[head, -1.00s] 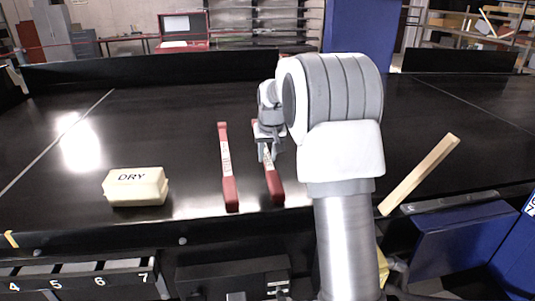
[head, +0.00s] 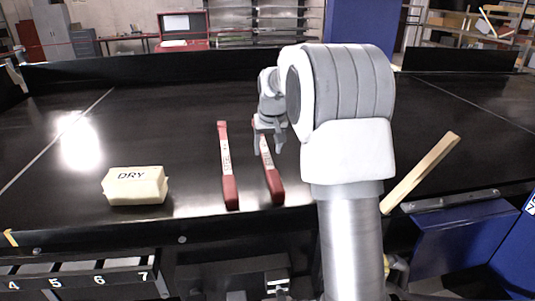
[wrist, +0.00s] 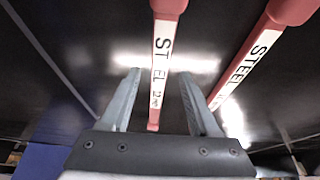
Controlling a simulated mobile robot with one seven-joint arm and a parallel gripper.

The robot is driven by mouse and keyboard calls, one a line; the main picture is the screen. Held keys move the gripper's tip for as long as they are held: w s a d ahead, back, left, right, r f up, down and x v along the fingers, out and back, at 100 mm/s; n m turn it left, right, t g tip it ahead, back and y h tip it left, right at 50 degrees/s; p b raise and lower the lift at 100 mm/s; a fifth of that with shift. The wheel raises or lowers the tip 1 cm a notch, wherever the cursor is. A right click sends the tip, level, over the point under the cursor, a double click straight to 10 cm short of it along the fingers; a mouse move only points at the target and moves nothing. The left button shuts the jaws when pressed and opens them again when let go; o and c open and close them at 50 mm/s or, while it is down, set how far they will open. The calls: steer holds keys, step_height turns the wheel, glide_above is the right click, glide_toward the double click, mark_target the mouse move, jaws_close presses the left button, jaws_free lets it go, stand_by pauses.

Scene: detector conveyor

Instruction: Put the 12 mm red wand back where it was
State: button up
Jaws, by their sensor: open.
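Two red wands with white labels lie side by side on the black conveyor belt. The right wand (head: 271,177) is under my gripper (head: 267,149), whose open fingers are spread above it, apart from it as far as I can tell. The left wand (head: 227,165) lies free beside it. In the wrist view the wand (wrist: 160,60) shows between the open fingertips of my gripper (wrist: 158,76), its label starting "ST". The other wand (wrist: 245,62), labelled "STEEL", lies to the right there.
A cream block marked "DRY" (head: 135,186) sits on the belt at left. A pale wooden bar (head: 422,172) lies at right, by a blue panel (head: 465,240). A rack with slots numbered up to 7 (head: 85,275) is at lower left. The belt behind the wands is clear.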

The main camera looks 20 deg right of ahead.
steer(key=s+a+r, duration=0.5)
steer(key=s+r, duration=0.6)
steer(key=s, duration=0.1)
steer(key=s+a+f, duration=0.2)
steer(key=s, duration=0.6)
steer(key=s+a+f+n, duration=0.1)
steer(key=s+a+f, duration=0.1)
steer(key=s, duration=0.7)
steer(key=s+a+f+n+t, duration=0.1)
steer(key=s+a+f, duration=0.1)
steer(key=s, duration=0.6)
steer(key=shift+s+a+f+y, duration=0.15)
steer(key=shift+a+f+y, duration=0.2)
steer(key=shift+a, duration=0.4)
steer(key=shift+c, duration=1)
